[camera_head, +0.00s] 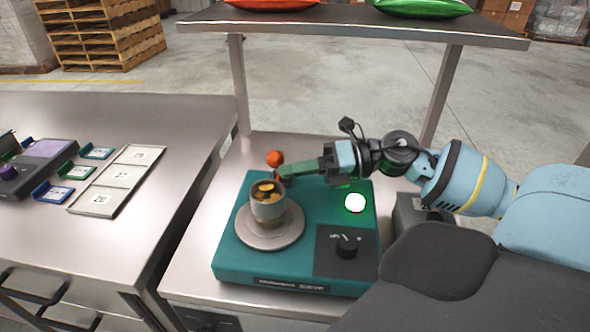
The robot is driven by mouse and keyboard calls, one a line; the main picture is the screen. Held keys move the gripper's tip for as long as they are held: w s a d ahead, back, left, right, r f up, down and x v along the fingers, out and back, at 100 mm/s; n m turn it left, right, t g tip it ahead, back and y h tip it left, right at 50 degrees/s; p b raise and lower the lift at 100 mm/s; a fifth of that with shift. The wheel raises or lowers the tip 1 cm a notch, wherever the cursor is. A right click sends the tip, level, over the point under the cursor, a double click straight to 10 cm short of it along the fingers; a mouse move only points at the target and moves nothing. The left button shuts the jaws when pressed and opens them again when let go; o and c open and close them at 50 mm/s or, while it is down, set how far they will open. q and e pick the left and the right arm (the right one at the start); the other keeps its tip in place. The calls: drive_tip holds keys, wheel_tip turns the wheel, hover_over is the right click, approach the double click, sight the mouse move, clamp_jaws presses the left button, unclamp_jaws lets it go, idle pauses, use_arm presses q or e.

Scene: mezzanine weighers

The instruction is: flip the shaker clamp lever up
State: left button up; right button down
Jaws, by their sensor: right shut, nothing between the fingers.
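The teal shaker (230,250) stands on the metal bench. A grey cup (268,209) holding brown and yellow pieces sits on its round plate (284,239). An orange ball knob (275,158), which looks like the end of the clamp lever, shows just behind the cup; its shaft is mostly hidden, so I cannot tell its exact angle. My right gripper (284,173) reaches in from the right, shut and empty, its green fingertips just below and right of the knob, near the cup's back rim. I cannot tell whether they touch the knob. My left gripper is not in view.
Numbered trays (118,181) lie on the left table (187,131). Bare bench is left of the shaker.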

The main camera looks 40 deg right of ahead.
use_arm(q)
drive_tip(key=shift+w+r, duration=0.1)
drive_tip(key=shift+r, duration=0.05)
use_arm(e)
drive_tip(key=shift+w+d+r, duration=0.1)
drive_tip(key=shift+r, duration=0.05)
use_arm(q)
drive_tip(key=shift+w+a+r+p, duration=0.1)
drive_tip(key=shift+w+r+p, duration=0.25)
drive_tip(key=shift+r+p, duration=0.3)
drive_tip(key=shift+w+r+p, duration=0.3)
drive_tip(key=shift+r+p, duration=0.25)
drive_tip(key=shift+p, duration=0.05)
use_arm(e)
drive_tip(key=w+d+r+m+t+y, duration=0.1)
drive_tip(key=w+d+m, duration=0.5)
drive_tip(key=m, duration=0.7)
drive_tip(key=shift+d+r+t+y, duration=0.35)
drive_tip(key=shift+d+t+y, duration=0.15)
drive_tip(key=shift+d+y, duration=0.15)
drive_tip(key=shift+w+m, duration=0.1)
drive_tip(key=shift+m, duration=0.2)
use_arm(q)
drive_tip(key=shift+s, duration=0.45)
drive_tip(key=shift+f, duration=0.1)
use_arm(e)
drive_tip(key=shift+d, duration=0.1)
